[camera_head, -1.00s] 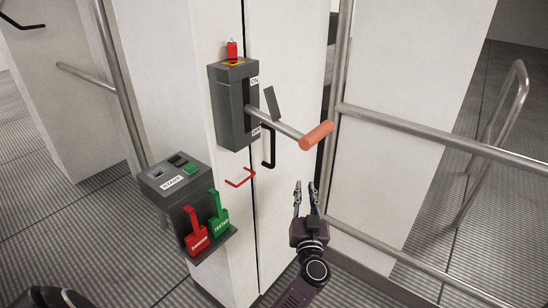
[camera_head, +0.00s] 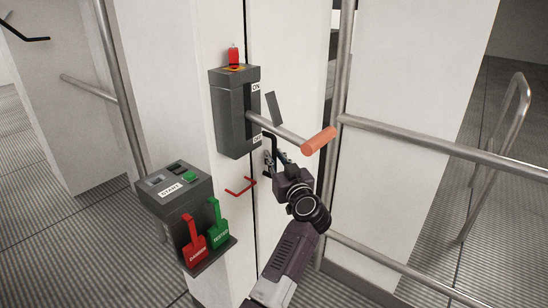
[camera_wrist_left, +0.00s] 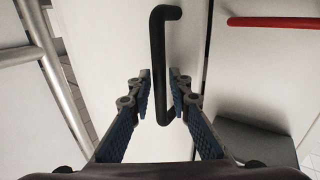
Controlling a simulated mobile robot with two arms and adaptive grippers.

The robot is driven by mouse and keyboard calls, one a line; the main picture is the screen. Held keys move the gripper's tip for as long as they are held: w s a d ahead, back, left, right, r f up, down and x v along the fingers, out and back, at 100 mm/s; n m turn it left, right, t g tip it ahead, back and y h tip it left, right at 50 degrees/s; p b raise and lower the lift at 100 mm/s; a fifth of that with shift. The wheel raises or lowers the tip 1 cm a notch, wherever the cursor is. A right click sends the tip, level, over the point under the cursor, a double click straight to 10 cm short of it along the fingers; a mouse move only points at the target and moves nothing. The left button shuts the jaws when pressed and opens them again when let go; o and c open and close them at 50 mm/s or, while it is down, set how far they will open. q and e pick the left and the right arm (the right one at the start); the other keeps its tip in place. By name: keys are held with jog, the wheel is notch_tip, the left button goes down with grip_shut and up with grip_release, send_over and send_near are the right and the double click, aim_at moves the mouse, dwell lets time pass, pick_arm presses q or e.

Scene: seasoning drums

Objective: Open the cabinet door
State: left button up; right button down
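The white cabinet door (camera_head: 290,60) is closed, with a dark vertical seam along its left edge. Its black bar handle (camera_head: 276,145) is partly hidden by the lever and my gripper. In the left wrist view the handle (camera_wrist_left: 158,60) runs upright, its lower part between my fingertips. My left gripper (camera_head: 276,159) is at the handle in the head view. In the left wrist view my left gripper (camera_wrist_left: 161,88) is open, with one finger on each side of the handle and small gaps visible. My right gripper is not in view.
A grey switch box (camera_head: 230,115) has a lever with an orange grip (camera_head: 318,140) projecting just above my gripper. A red handle (camera_head: 240,187) is to the left. A control box (camera_head: 175,190) holds red and green tags. A metal railing (camera_head: 440,145) stands at right.

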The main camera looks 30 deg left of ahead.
pick_arm(q)
jog(key=shift+w+a, duration=0.15)
jog(key=shift+a, duration=0.15)
grip_shut()
dwell(0.3)
